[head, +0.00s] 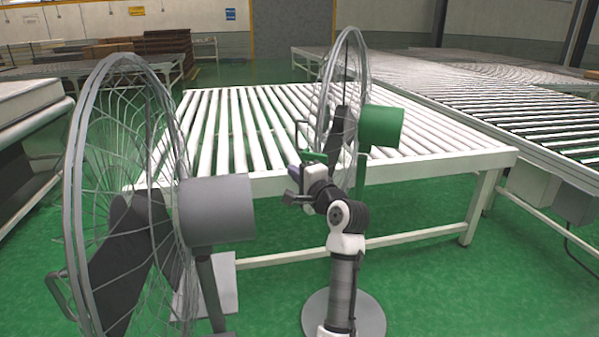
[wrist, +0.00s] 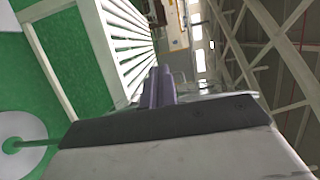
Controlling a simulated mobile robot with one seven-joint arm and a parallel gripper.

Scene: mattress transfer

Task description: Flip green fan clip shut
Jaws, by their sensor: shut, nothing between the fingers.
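The green fan has a green motor housing (head: 382,128) and a round grey wire cage (head: 345,60), and stands in front of the roller table. A small loop (head: 299,134) sticks out from the left of its cage. A short green piece (head: 314,157) shows just above my wrist; I cannot tell if it is the clip. My gripper (head: 291,184) is beside the cage's lower left, shut and empty. In the wrist view its purple fingers (wrist: 159,87) are together. The clip's state and any contact with my fingers cannot be made out.
A grey fan (head: 216,210) stands close on the left, its wire cage filling that side. The white roller table (head: 437,163) spans behind both fans. A conveyor (head: 480,100) runs at the right. Green floor (head: 430,290) is clear at the lower right.

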